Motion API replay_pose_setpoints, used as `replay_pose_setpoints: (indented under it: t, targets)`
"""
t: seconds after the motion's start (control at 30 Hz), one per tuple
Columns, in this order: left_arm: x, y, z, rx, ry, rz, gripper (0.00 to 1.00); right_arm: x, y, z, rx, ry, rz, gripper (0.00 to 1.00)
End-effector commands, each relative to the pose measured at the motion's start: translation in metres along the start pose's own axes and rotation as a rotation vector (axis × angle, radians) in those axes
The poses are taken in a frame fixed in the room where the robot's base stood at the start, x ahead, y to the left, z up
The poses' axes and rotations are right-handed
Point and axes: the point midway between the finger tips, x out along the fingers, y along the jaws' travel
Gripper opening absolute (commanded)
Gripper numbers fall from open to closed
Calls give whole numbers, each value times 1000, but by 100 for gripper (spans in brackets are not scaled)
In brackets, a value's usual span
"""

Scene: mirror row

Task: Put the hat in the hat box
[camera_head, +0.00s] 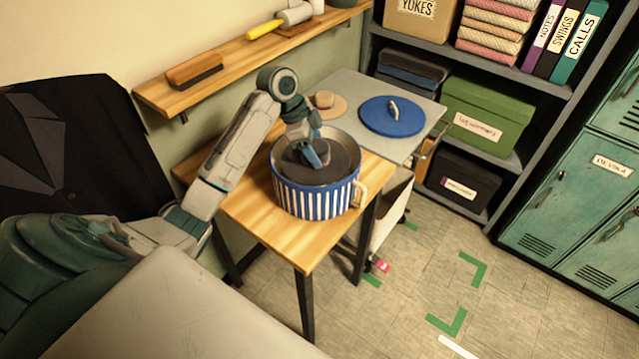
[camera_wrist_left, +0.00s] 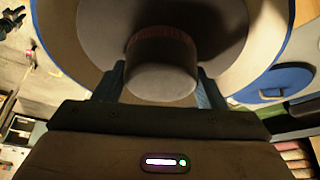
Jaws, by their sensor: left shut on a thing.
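The dark grey hat (camera_head: 335,166) has a round flat brim and lies within the rim of the hat box. The hat box (camera_head: 318,197) is round, with blue and white stripes and a cream inside, and stands open on the wooden table. My left gripper (camera_head: 312,156) reaches down into it and is shut on the hat's crown. In the left wrist view the crown of the hat (camera_wrist_left: 161,82) is between the two fingers, with the brim beyond. Whether the brim touches the box floor is hidden. My right gripper is not in view.
The blue lid (camera_head: 392,116) and a small tan hat (camera_head: 327,104) lie on the grey table behind. A wall shelf (camera_head: 235,65) with a brush (camera_head: 194,70) runs above the wooden table (camera_head: 290,246). Shelves with a green box (camera_head: 487,115) and teal lockers stand right.

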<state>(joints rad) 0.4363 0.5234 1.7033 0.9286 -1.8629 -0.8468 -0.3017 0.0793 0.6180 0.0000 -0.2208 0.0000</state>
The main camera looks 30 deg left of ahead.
Motion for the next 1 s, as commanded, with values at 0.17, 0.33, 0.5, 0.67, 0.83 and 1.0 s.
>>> replay_pose_setpoints:
  t: [0.17,0.33,0.5,0.67,0.83,1.0]
  targets:
    - [27,1,13,-4,-1,5,41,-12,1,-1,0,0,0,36]
    - [50,1,22,-1,-1,2,41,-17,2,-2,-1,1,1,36]
    - [62,1,28,-2,-1,2,41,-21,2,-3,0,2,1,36]
    - [82,1,37,-2,-2,3,41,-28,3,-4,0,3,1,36]
    - [90,0,41,1,-2,0,41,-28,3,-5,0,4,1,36]
    - [91,1,41,0,-2,0,41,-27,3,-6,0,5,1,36]
